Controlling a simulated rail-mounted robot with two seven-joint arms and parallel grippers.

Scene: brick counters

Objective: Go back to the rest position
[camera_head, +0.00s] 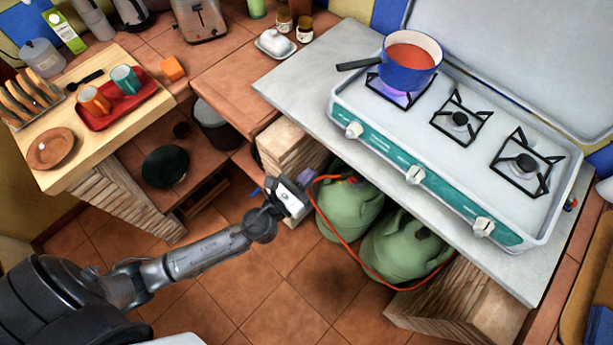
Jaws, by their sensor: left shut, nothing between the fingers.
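My left gripper (309,178) is at the end of the arm that comes in from the lower left. It is shut and holds nothing. It hangs over the floor, in front of the counter's brick support and left of the green gas bottles. My right gripper is not in view. A blue pot (409,76) with orange-red contents stands on the left burner of the stove (470,160), with a bluish flame glow under it.
The white counter edge (400,205) lies right of my left gripper. Green gas bottles (350,207) with an orange hose (345,245) stand below it. A wooden counter (85,150) at left holds a red tray (120,115) with two cups. The tiled floor (250,290) is clear.

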